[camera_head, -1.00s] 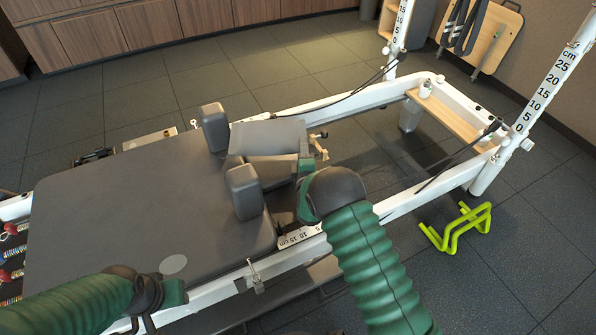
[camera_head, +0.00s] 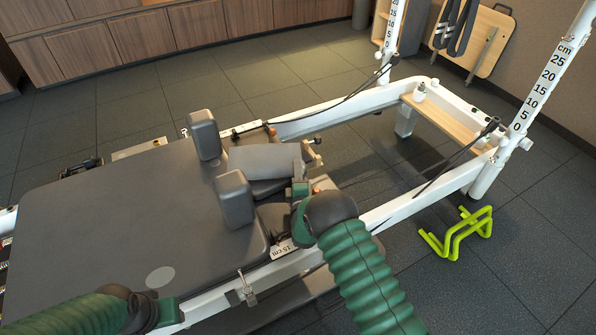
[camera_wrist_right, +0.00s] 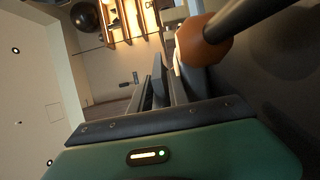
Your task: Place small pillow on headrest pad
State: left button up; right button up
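The small pillow (camera_head: 266,160) is a grey flat cushion in the head view, just beyond the shoulder rests. It lies over the far part of the dark headrest pad (camera_head: 268,187); I cannot tell whether it rests fully on it. My right gripper (camera_head: 299,172) is at the pillow's right edge, its fingers largely hidden by my wrist. In the right wrist view its fingers (camera_wrist_right: 165,82) point away close together; I cannot make out the pillow between them. My left gripper (camera_head: 160,312) is low at the left, partly hidden by its own wrist, over the carriage's near edge.
Two upright shoulder rests (camera_head: 235,198) stand left of the headrest pad. The broad carriage (camera_head: 110,215) fills the left. The white frame (camera_head: 395,207) runs along the near side. A wooden footboard (camera_head: 445,125) and a lime-green stand (camera_head: 460,232) are at the right.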

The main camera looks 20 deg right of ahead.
jog(key=shift+s+a+r, duration=0.1)
jog(key=shift+r, duration=0.05)
jog(key=p+v, duration=0.5)
jog(key=v, duration=0.6)
jog(key=shift+s, duration=0.25)
jog(key=r+m+g, duration=0.1)
jog(key=m, duration=0.1)
jog(key=w+r+m+g+y, duration=0.1)
jog(key=m+g, duration=0.1)
jog(key=shift+d+r, duration=0.2)
jog(key=shift+r, duration=0.05)
jog(key=s+r+m+g+y, duration=0.1)
jog(key=s+m+g, duration=0.3)
jog(key=s, duration=0.5)
jog(key=s+r+m+g+y, duration=0.1)
jog(key=s+r+m+g, duration=0.2)
jog(key=s, duration=0.6)
jog(key=s+d+r+m+g, duration=0.1)
jog(key=s+r+m+g, duration=0.2)
jog(key=s, duration=0.7)
jog(key=shift+r+m+g+y, duration=0.25)
jog(key=shift+m+g+y, duration=0.15)
jog(key=shift+m+g, duration=0.5)
